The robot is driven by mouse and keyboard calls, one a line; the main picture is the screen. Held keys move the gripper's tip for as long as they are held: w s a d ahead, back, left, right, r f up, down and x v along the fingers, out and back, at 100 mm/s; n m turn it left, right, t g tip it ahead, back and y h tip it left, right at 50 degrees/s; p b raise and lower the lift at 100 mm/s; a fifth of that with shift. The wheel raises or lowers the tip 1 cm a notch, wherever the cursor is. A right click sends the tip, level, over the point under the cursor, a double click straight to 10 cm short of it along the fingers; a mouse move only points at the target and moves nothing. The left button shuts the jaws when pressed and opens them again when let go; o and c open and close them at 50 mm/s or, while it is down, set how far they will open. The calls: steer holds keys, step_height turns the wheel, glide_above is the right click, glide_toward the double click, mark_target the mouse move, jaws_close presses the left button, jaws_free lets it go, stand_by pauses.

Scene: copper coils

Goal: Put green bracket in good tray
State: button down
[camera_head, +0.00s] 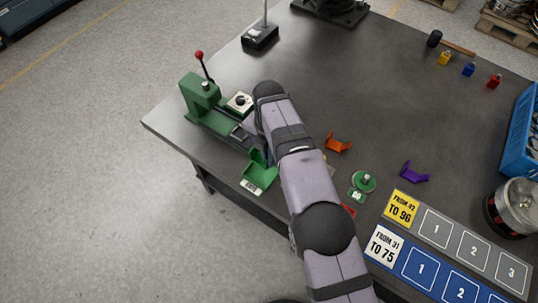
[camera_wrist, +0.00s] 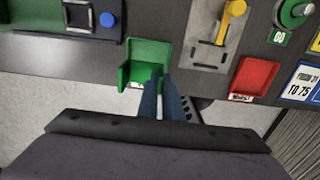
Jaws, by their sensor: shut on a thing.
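The green tray (camera_head: 259,179), with a white label on its front, sits at the table's near edge, right of the green machine. It also shows in the wrist view (camera_wrist: 148,48). My gripper (camera_wrist: 160,79) has its blue fingers close together at the tray's right side, pointing into it. The fingers are shut on what appears to be the green bracket (camera_wrist: 156,70), of which only a small dark green part shows against the tray. Whether it touches the tray floor cannot be told. In the head view my arm hides the fingertips and most of the bracket.
A red tray (camera_wrist: 254,77) stands to the right, with a grey fixture (camera_wrist: 214,42) with a yellow lever between. Orange (camera_head: 337,143) and purple (camera_head: 414,172) brackets and a green round piece (camera_head: 364,181) lie right of my arm. The green machine (camera_head: 208,104) stands close left.

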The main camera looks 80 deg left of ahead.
steer(key=shift+f+b, duration=1.8)
steer(key=shift+f, duration=1.55)
steer(key=shift+f, duration=0.25)
steer(key=shift+f+b, duration=0.3)
steer(key=shift+b, duration=0.2)
steer(key=c, duration=1.9)
jaws_free()
steer(key=shift+o, duration=0.2)
